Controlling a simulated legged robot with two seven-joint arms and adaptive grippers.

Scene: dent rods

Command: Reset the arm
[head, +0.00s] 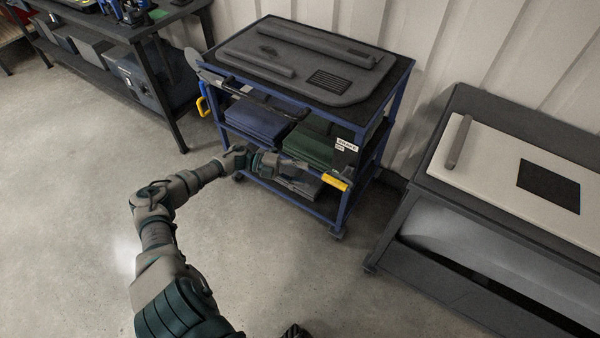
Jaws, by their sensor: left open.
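My left arm reaches up from the bottom toward the blue-framed cart (398,92). My left gripper (308,172) is in front of the cart's lower shelves and is open. A yellow piece (335,180) shows just beyond its fingers, near the cart's front right post. I cannot tell whether the fingers touch it.
The cart's top holds a dark tray (340,97) with long dark pieces. Blue cases (258,118) and green cases (308,143) sit on a shelf. A workbench (130,28) stands left. A table with a white panel (490,165) stands right. Open floor lies between.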

